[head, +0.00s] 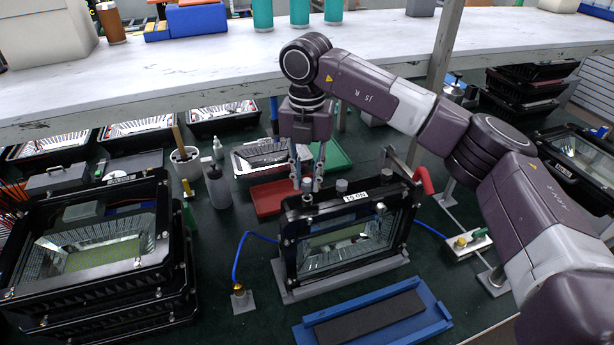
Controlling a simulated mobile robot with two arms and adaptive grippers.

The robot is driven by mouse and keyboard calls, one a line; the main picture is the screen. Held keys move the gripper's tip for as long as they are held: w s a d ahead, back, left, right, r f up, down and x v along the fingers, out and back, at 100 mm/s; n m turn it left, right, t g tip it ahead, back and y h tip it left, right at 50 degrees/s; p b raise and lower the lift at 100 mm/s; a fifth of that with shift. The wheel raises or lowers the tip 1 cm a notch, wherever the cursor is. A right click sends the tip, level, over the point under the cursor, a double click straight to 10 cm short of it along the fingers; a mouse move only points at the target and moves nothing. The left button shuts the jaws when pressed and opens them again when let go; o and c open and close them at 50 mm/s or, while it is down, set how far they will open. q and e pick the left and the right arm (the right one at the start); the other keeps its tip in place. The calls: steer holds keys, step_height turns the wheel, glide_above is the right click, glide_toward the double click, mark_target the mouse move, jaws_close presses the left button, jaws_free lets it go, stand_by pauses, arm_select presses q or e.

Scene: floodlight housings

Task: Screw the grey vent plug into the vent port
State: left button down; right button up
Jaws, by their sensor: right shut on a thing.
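The black floodlight housing (345,236) stands upright in a grey stand, with its glass front facing me and a white label on its top edge. My right gripper (307,188) points straight down at the left part of the housing's top edge. It is shut on a small grey piece, seemingly the grey vent plug (308,197), which is upright at that edge. The vent port is hidden under the plug and fingers; I cannot tell how deep the plug sits. Another grey cylindrical fitting (341,186) stands on the top edge to the right. My left gripper is out of view.
A blue tray with a dark pad (372,318) lies in front. Stacked housings (100,250) stand at the left. A red tray (268,197) and a green tray (330,154) lie behind. A red-handled clamp (423,180) is close on the right. A white shelf (200,75) spans the back.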

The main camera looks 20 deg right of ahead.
mark_target(307, 181)
steer(key=shift+f+b, duration=0.8)
steer(key=shift+f, duration=0.45)
steer(key=o, duration=1)
steer(key=shift+r, duration=0.1)
step_height(307, 181, up, 12)
steer(key=shift+f, duration=0.1)
